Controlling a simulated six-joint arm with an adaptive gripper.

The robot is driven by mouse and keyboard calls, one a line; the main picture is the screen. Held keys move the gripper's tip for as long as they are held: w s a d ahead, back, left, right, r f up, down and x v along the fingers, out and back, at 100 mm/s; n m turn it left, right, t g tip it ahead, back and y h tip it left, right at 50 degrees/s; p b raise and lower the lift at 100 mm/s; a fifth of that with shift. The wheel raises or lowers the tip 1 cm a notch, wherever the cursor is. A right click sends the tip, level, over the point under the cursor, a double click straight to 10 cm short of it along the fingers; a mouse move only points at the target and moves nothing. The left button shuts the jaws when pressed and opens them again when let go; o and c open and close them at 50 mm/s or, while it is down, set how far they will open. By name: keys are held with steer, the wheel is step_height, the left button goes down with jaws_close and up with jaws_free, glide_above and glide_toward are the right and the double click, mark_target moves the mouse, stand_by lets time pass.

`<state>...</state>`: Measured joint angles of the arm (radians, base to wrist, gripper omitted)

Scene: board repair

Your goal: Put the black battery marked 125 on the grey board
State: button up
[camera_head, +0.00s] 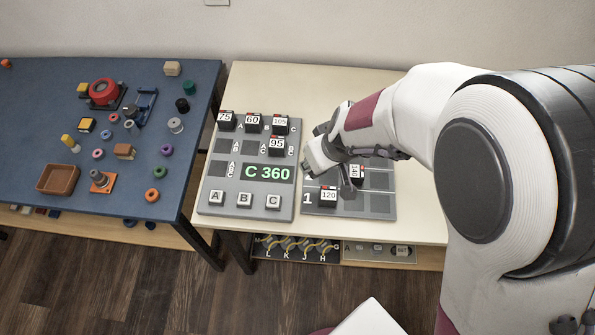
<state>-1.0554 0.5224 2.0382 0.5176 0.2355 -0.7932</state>
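No block in view can be read as 125. The left grey board (203,190) lies on the cream table, with a "C 360" display and A, B, C buttons. It holds black blocks marked 75 (226,123), 60 (252,124), a blurred 195 (280,127) and 95 (276,148). A second grey board (350,213) lies to its right, with a black block marked 120 (327,196) in row 1. A black block that seems to read 140 (355,173), its label sideways, is by my gripper (345,167). The arm partly hides this board; I cannot tell whether the fingers grip that block.
A blue table (40,110) at left carries a brown tray (58,178), a red round part (103,91), an orange stand (101,182) and several small spools. A shelf under the cream table holds lettered cable parts (295,248). The cream table is bare behind the boards.

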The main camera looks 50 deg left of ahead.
steer(key=w+d+r+m+t, duration=0.1)
steer(key=w+d+m, duration=0.1)
steer(key=w, duration=0.7)
steer(key=w+d+r+m+t+h, duration=0.1)
steer(key=w+d+m, duration=0.2)
steer(key=w, duration=0.6)
steer(key=shift+w+d+r+m, duration=0.2)
steer(key=shift+d+r+m, duration=0.1)
steer(key=shift+m, duration=0.5)
steer(key=shift+f, duration=0.1)
glide_toward(378, 159)
steer(key=shift+w+a+f, duration=0.45)
steer(key=shift+a+f, duration=0.05)
steer(key=shift+f, duration=0.25)
steer(key=shift+w+a+f, duration=0.45)
steer(key=shift+f, duration=0.35)
steer(key=shift+w+a+f, duration=0.45)
steer(key=shift+a+f, duration=0.05)
steer(key=shift+f, duration=0.25)
steer(key=shift+f, duration=0.5)
steer(key=o, duration=1.2)
steer(key=shift+o, duration=0.2)
steer(key=shift+r, duration=0.1)
steer(key=v, duration=1.1)
steer(key=shift+s+r, duration=0.2)
steer(key=shift+r, duration=0.15)
